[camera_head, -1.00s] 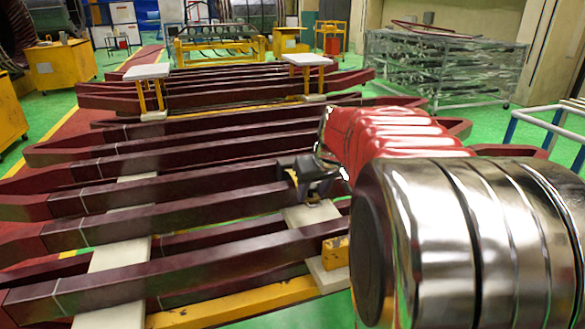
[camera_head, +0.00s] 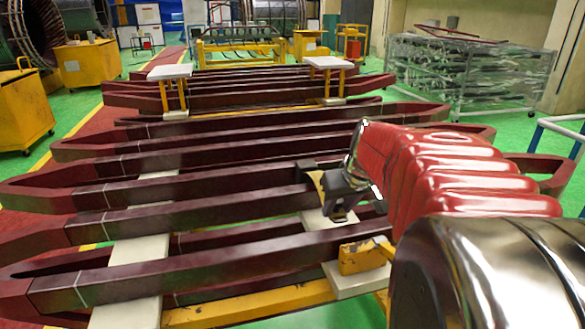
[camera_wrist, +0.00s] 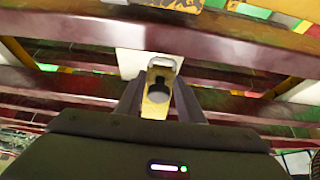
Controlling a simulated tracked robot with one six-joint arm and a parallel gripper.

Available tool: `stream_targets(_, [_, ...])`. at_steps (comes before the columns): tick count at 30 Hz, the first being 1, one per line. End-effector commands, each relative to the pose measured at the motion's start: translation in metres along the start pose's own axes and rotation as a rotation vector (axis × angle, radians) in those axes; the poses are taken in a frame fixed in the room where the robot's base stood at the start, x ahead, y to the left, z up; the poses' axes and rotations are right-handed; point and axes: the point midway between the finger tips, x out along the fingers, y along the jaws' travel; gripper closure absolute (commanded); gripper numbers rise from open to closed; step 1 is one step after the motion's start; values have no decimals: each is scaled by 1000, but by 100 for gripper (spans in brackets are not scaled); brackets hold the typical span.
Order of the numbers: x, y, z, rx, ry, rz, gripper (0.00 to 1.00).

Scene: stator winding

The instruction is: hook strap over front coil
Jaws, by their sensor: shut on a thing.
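The front coil (camera_head: 220,262) is the nearest long dark red bar, lying across pale support blocks. My gripper (camera_head: 338,192) is just behind and above it, near its right part. In the wrist view my gripper (camera_wrist: 160,108) is shut on a yellow strap (camera_wrist: 153,105) with a pale metal loop (camera_wrist: 164,62) at its far end. A yellow piece of the strap (camera_head: 317,182) shows beside the fingers in the head view. In the wrist view the strap lies over dark red bars. I cannot tell whether it touches the front coil.
Several more coils (camera_head: 190,190) lie in a row behind. White-topped stands (camera_head: 170,72) are further back. A rail (camera_head: 560,125) is at right. Green floor (camera_head: 480,118) is open there.

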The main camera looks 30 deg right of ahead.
Motion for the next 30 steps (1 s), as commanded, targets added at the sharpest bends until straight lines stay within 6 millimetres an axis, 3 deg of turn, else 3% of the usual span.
stream_targets(14, [-4,1,1,0,8,3,88])
stream_targets(30, [-17,1,24,1,8,3,88])
